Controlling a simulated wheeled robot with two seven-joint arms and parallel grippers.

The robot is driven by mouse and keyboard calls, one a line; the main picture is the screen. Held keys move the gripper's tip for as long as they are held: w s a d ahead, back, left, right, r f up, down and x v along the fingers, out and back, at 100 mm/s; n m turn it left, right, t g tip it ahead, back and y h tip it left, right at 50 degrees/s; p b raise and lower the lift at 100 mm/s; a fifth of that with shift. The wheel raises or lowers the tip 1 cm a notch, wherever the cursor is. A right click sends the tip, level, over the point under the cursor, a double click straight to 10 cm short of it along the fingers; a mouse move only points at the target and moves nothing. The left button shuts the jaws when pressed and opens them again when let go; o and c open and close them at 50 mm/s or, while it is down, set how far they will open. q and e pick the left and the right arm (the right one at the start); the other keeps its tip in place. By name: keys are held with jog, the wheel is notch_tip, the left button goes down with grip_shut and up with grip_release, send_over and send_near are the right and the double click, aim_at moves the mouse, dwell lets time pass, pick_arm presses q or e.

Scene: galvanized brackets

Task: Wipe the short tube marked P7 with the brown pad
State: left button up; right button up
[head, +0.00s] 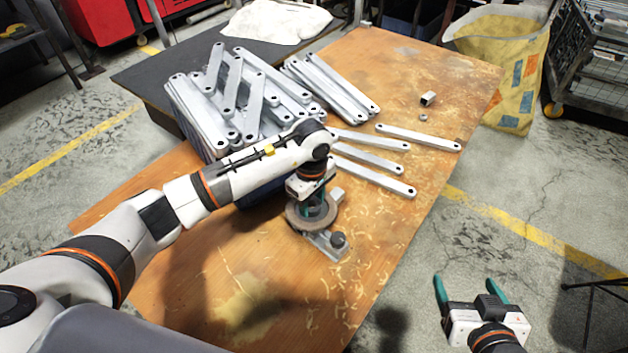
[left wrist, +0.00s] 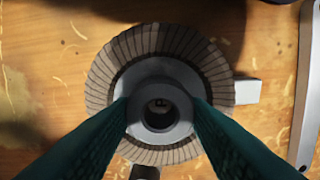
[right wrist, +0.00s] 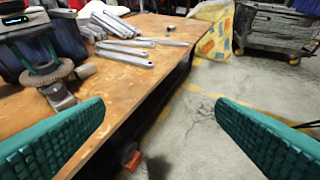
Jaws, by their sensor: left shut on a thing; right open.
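My left gripper (head: 314,205) is shut on the grey hub of a round brown pad (left wrist: 107,72), which also shows in the head view (head: 297,216). The pad has pleated brown flaps around the hub. It sits over a metal piece with a dark knob (head: 338,240); whether they touch is unclear. A pale square stub (left wrist: 247,92) sticks out from beside or under the pad. Another short square tube (head: 428,98) lies apart at the back right of the table. I can read no P7 mark on either. My right gripper (head: 470,297) is open and empty, off the table's right side.
Several loose brackets (head: 372,178) lie right of my left gripper. A small nut (head: 423,117) lies near the far tube. A yellow sack (head: 510,75) stands behind.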

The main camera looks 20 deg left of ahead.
pick_arm(q)
jog(key=shift+r, duration=0.15)
jog(key=shift+r+p, duration=0.5)
jog(key=shift+r, duration=0.05)
jog(key=shift+r+p, duration=0.45)
jog(key=shift+r, duration=0.65)
jog(key=shift+r+p, duration=1)
jog(key=shift+r, duration=0.25)
pick_arm(e)
jog(key=s+d+f+g+h, duration=0.1)
jog(key=s+d+f+g, duration=0.1)
jog(key=s+g, duration=0.2)
jog(key=s+d+f+g+h, duration=0.1)
jog(key=s+d+f+g, duration=0.2)
jog(key=s, duration=0.6)
jog(key=shift+m+g, duration=0.3)
jog(key=shift+g, duration=0.4)
jog(key=shift+f, duration=0.1)
